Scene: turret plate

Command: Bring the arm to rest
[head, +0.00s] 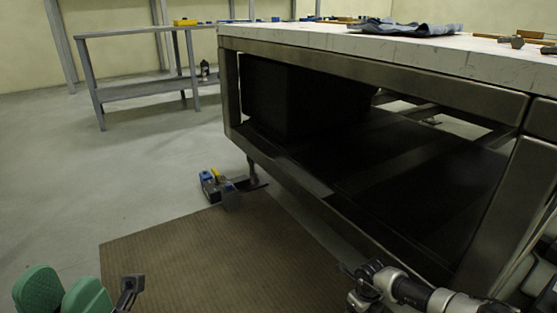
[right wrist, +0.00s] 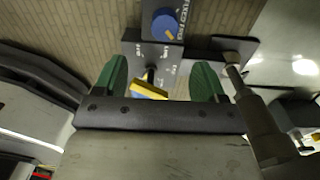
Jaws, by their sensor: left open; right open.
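The turret plate, a small dark unit with blue and yellow parts, sits low by the table's foot at the mat's far edge in the head view (head: 218,187). In the right wrist view the plate (right wrist: 172,54) shows a blue round knob (right wrist: 165,25) and a yellow lever (right wrist: 149,90). My right gripper (right wrist: 160,78) is open there, its green fingers spread with the yellow lever seen between them; I cannot tell the gap in depth. My left gripper (head: 62,292) is open and empty at the bottom left of the head view, over the floor.
A large workbench (head: 290,42) with a dark steel frame fills the right, with a cloth (head: 405,28) and tools on top. A brown mat (head: 190,255) covers the floor in front. A grey side table (head: 140,88) stands at the back left. The left floor is clear.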

